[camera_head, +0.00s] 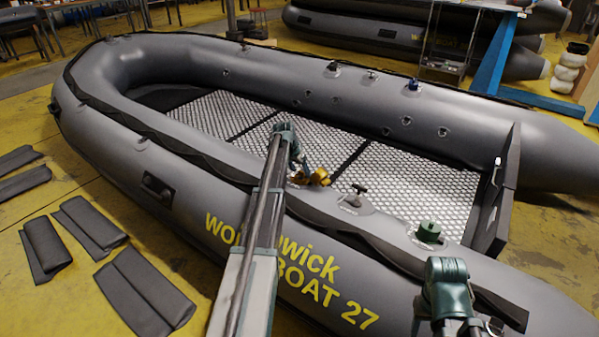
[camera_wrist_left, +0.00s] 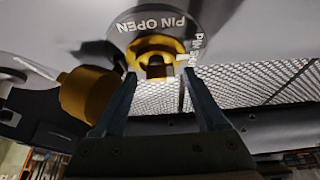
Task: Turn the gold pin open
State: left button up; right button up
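The gold pin (camera_wrist_left: 152,48) shows in the left wrist view at the centre of a dark disc (camera_wrist_left: 205,14) lettered "PIN OPEN", with a second, partly hidden label at its right. My left gripper (camera_wrist_left: 158,76) is open, its fingertips apart at either side of the pin's lower part. I cannot tell whether they touch it. A gold cap (camera_wrist_left: 88,93) hangs to the left of the fingers. In the head view, gold parts (camera_head: 319,177) show on the near tube beside my left gripper (camera_head: 299,168). My right gripper (camera_head: 468,328) is cut off at the bottom edge.
The grey inflatable boat (camera_head: 160,65) fills the middle. A dark T-shaped valve (camera_head: 356,190) and a green cap (camera_head: 428,231) sit on the near tube, right of the gold parts. Dark folded pads (camera_head: 145,290) lie on the yellow floor at left.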

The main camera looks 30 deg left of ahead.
pick_arm(q)
grip_shut()
jog(key=shift+s+d, duration=0.1)
jog(key=n+y, duration=0.1)
jog(key=n, duration=0.1)
jog(key=n+y, duration=0.1)
jog(key=shift+d+n, duration=0.2)
jog(key=shift+n, duration=0.2)
jog(key=n+y, duration=0.1)
jog(key=n, duration=0.1)
jog(key=n+g+y, duration=0.1)
jog(key=n, duration=0.1)
jog(key=shift+d+y+b, duration=0.2)
jog(key=shift+y+b, duration=0.2)
jog(key=n, duration=0.1)
jog(key=n+g+y, duration=0.1)
jog(key=n, duration=0.1)
jog(key=n+g, duration=0.1)
jog(key=shift+w+d+f+n+y+b, duration=0.1)
jog(key=shift+w+d+n+y+b, duration=0.05)
jog(key=shift+w+n+y+b, duration=0.2)
jog(key=shift+d+n+g+y+b, duration=0.15)
jog(key=shift+n+g+y+b, duration=0.3)
jog(key=shift+n+g, duration=1.45)
jog(key=shift+n+t, duration=0.4)
jog(key=shift+n, duration=0.15)
